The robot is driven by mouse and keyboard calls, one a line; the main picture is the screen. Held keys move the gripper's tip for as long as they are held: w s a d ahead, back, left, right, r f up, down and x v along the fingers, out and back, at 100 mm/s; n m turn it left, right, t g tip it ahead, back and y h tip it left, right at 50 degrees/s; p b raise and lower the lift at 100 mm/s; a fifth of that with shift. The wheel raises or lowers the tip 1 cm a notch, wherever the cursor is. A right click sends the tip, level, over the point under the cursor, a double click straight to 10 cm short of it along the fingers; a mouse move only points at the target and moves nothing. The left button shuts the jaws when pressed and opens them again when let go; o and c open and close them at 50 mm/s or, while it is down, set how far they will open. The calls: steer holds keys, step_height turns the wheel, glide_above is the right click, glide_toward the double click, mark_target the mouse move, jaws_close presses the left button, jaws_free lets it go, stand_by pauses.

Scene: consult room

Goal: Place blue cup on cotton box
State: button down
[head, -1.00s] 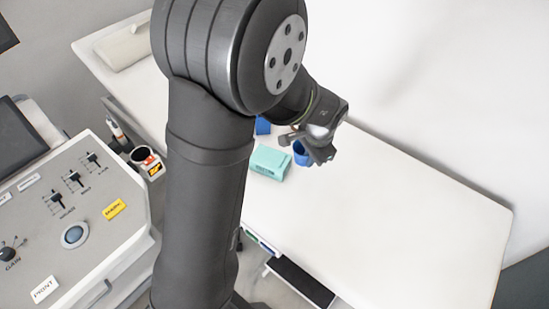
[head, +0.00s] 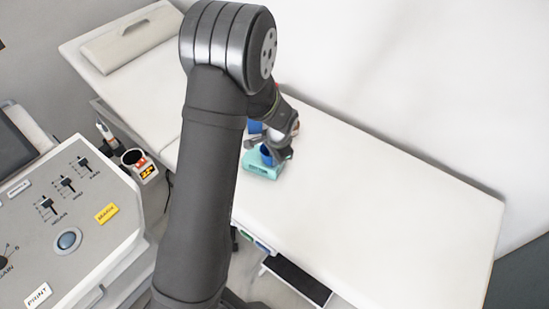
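The teal cotton box (head: 262,172) sits on the white couch, just right of my arm. The blue cup (head: 266,156) is at the top of the box, partly hidden by my gripper. I cannot tell whether its base touches the box. My gripper (head: 273,151) is over the box with its fingers at the cup. It appears shut on the cup, though the fingertips are small and partly hidden.
A second blue object (head: 255,127) stands behind the box, partly covered by my arm. The white couch (head: 400,215) is clear to the right. A pillow (head: 130,38) lies at its far left end. A control console (head: 75,225) stands at the left.

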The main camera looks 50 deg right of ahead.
steer(key=shift+f, duration=0.15)
steer(key=c, duration=1.6)
jaws_free()
steer(key=r, duration=0.4)
steer(key=s+r, duration=0.1)
steer(key=r, duration=0.3)
steer(key=s+r, duration=0.1)
steer(key=r, duration=0.3)
steer(key=shift+a+r, duration=0.1)
steer(key=shift+a, duration=0.15)
